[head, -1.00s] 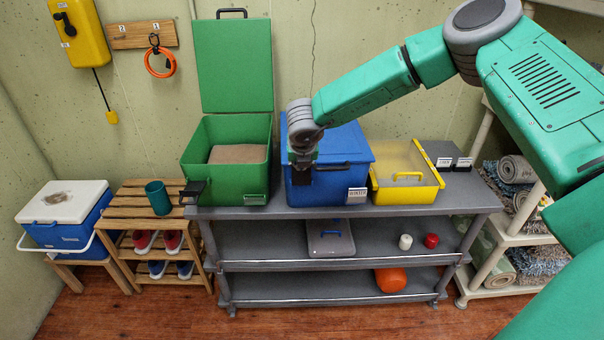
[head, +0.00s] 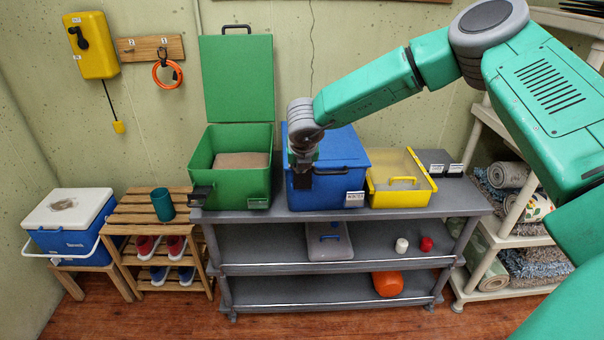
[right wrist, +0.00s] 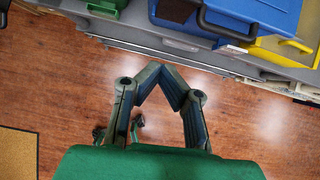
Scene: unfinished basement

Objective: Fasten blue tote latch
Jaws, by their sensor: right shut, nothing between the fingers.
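The blue tote (head: 340,190) stands on the grey shelf's top with its lid down. Its front has a dark handle (head: 332,171) and a white label (head: 355,198). A dark block that looks like the latch (head: 302,181) is at its front left; it also shows in the right wrist view (right wrist: 176,9). Whether it is fastened I cannot tell. My right gripper (right wrist: 160,68) is shut and empty, its fingertips together. In the head view my right wrist and gripper (head: 302,157) overlap the tote's left front, hiding part of it. Contact is unclear. My left gripper is not in view.
An open green tote (head: 232,190) stands left of the blue one, a yellow box (head: 400,195) right. The grey shelf (head: 290,262) holds a grey case (head: 328,243) and an orange cylinder (head: 388,284). A cooler (head: 68,225) stands far left.

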